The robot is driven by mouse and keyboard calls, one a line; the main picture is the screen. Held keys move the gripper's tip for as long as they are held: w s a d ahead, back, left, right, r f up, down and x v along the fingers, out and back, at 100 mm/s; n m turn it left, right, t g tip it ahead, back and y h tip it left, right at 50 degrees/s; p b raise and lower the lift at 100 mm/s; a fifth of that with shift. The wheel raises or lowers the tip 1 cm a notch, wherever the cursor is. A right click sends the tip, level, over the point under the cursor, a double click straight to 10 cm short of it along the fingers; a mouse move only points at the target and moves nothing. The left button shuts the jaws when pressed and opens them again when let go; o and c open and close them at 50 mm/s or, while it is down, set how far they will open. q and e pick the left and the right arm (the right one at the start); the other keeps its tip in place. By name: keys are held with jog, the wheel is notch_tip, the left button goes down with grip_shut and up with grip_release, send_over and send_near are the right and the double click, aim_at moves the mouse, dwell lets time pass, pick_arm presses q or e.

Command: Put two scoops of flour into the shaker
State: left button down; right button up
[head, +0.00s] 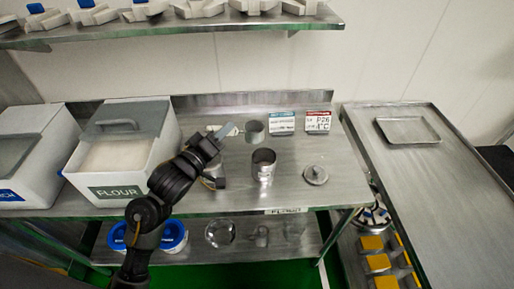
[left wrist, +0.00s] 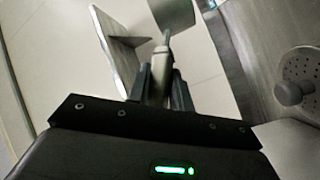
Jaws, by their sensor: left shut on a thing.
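The white flour bin (head: 70,178), labelled FLOUR, stands on the left of the steel table, with pale flour (head: 112,156) showing in its opening. An open metal cup, which looks like the shaker (head: 264,172), stands upright mid-table. Its apparent perforated lid (head: 316,174) lies to the right and also shows in the left wrist view (left wrist: 292,92). My left gripper (head: 224,133) is between bin and cup, shut on the handle of a grey scoop (head: 255,132). In the left wrist view the fingers (left wrist: 163,80) grip the handle below the scoop cup (left wrist: 172,12). My right gripper is out of view.
Another white bin (head: 25,165) is at far left. A shelf (head: 170,32) overhangs the back. A side table (head: 440,190) with a tray (head: 408,131) is on the right. The table's front right is clear.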

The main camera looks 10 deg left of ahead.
pick_arm(q)
jog(key=shift+s+y, duration=0.3)
jog(key=shift+s, duration=0.05)
jog(key=s+a+f+n+t+y+b, duration=0.1)
jog(key=s+a+f+n+y, duration=0.1)
jog(key=s+a+n+y, duration=0.1)
jog(key=s+n+y, duration=0.1)
jog(key=s+y, duration=0.1)
jog(key=shift+a+f+y, duration=0.15)
jog(key=shift+a+y, duration=0.15)
jog(key=shift+a, duration=0.1)
